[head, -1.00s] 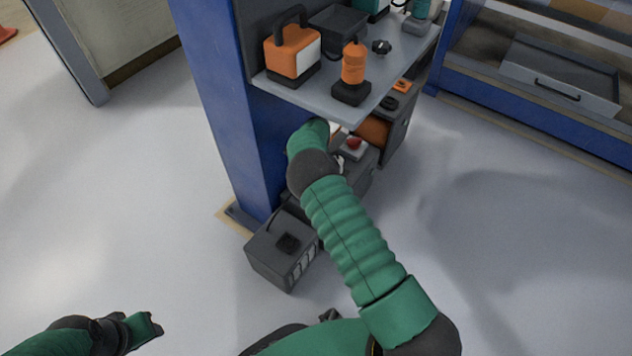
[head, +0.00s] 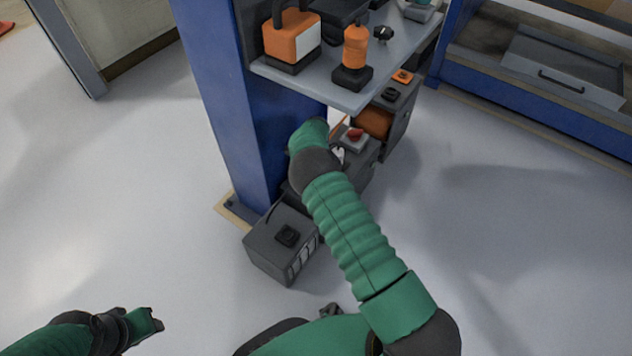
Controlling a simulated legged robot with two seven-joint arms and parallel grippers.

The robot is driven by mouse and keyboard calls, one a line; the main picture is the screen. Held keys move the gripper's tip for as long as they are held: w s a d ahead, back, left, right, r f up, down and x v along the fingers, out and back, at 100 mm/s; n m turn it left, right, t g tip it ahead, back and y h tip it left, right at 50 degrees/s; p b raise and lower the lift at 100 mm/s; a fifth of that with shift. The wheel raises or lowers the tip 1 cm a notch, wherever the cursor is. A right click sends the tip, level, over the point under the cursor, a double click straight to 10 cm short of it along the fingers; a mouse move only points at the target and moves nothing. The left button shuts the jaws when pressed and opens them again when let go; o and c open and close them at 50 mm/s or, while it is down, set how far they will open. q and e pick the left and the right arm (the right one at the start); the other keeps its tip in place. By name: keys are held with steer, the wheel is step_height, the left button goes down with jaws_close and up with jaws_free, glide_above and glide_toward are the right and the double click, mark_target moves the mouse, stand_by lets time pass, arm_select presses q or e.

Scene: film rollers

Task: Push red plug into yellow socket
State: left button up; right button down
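A small red part (head: 355,133), possibly the red plug, sits on a light grey block on a dark unit under the shelf. I cannot make out a yellow socket. My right arm (head: 350,235) reaches up from the lower right to the blue post, and its green far part (head: 309,134) is in front of the dark unit. The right gripper is hidden behind that arm. A small white part (head: 340,154) shows just right of the arm's dark joint. My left gripper (head: 154,320) is low at the left, above bare floor and away from the units; its finger gap is unclear.
A blue post (head: 235,120) stands left of my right arm. A grey shelf (head: 345,92) above carries an orange lantern (head: 291,38) and an orange-topped device (head: 355,52). A dark box (head: 275,252) stands at the post's foot. The floor at left and right is clear.

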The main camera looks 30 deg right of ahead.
arm_select(q)
steer(key=shift+r, duration=0.2)
stand_by(0.3)
steer(key=shift+f, duration=0.25)
arm_select(e)
steer(key=shift+f, duration=0.3)
